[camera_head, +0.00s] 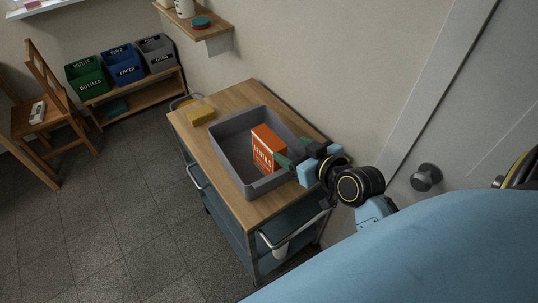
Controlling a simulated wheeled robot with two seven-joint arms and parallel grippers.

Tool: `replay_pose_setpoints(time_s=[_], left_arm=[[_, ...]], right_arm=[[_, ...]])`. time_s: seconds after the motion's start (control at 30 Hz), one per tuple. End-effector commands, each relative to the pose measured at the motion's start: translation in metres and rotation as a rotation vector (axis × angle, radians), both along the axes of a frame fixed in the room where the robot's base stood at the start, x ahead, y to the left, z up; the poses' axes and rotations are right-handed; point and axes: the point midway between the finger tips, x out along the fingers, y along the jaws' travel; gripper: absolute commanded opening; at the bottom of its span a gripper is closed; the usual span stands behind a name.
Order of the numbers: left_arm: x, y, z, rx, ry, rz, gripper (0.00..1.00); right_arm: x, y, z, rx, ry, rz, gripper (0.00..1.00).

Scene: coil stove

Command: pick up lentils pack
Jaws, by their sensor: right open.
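An orange-red box with white lettering, which looks like the lentils pack (264,147), stands upright inside a grey bin (220,134) on a wooden-topped trolley. My right gripper (283,158) reaches in from the right over the bin's right wall. Its dark green fingers are at the right side of the pack. The gripper is open; I cannot tell whether a finger touches the pack. The pack's lower right part is partly hidden by the fingers. My left gripper is not in view.
A wall and a door with a knob (426,177) stand close on the right. Green, blue and grey sorting bins (122,65) and a chair (42,98) stand at the back left. The floor at left is clear.

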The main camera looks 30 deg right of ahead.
Motion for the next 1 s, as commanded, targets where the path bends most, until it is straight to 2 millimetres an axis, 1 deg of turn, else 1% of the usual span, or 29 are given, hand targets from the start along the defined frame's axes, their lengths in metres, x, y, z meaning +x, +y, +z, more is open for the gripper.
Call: replay_pose_setpoints(time_s=[0.03, 0.1, 0.2, 0.3, 0.57, 0.83, 1.0], left_arm=[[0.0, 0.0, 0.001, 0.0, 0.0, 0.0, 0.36], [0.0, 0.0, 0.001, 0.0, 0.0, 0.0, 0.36], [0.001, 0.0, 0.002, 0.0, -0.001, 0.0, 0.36], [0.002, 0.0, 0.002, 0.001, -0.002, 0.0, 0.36], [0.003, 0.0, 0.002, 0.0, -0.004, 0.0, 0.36], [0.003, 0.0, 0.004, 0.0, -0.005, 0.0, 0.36], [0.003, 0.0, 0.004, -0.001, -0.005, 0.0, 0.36]], right_arm=[[0.01, 0.001, -0.002, 0.003, -0.003, 0.0, 0.66], [0.023, 0.002, -0.008, 0.002, -0.002, 0.0, 0.66], [0.041, 0.004, -0.016, 0.003, -0.001, 0.001, 0.66], [0.053, 0.005, -0.022, 0.002, 0.0, 0.001, 0.66], [0.068, 0.006, -0.029, 0.001, 0.003, 0.001, 0.66], [0.099, 0.006, -0.046, 0.002, 0.002, 0.001, 0.66], [0.109, 0.007, -0.05, 0.0, 0.002, 0.002, 0.66]])
